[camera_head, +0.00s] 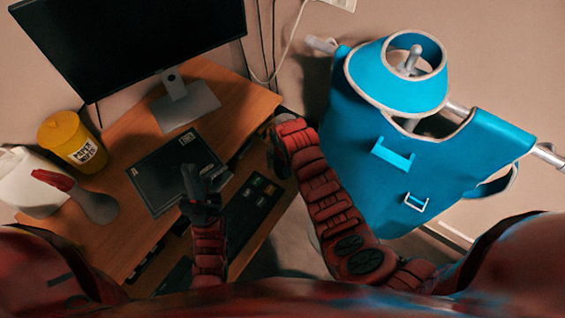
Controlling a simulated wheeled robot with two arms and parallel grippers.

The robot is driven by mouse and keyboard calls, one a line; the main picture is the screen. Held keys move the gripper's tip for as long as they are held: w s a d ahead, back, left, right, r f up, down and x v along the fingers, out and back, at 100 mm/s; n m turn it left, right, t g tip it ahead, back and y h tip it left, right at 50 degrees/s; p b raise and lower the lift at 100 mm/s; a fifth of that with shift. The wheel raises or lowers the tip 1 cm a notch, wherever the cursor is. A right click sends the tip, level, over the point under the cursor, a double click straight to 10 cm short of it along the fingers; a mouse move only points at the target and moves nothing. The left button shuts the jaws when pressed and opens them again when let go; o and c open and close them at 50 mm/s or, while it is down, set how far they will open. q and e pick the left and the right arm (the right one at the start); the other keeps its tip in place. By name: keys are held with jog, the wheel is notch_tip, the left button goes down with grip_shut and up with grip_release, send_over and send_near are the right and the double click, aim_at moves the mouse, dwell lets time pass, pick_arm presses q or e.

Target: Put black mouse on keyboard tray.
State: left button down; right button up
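The keyboard tray (264,228) is a brown wooden shelf below the front edge of the desk. A dark keyboard (240,218) lies on it, partly hidden by my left arm. My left gripper (190,178) is over the dark flat pad on the desk, near its front edge. Its dark fingers blend with the pad, so I cannot tell whether they are open. My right gripper (275,150) is at the desk's right side, near the tray's far end, mostly hidden behind its red arm. I cannot make out the black mouse in this view.

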jog(key=shift+r, duration=0.15)
jog(key=r, duration=0.3)
jog(key=r+b, duration=0.1)
jog(key=r, duration=0.1)
jog(key=r+b, duration=0.1)
jog(key=r, duration=0.2)
jog(key=shift+s+d+r, duration=0.15)
jog(key=shift+s+r, duration=0.15)
jog(key=shift+s, duration=0.1)
jog(key=r+p, duration=0.3)
jog(key=shift+s+r, duration=0.1)
jog(key=shift+s, duration=0.25)
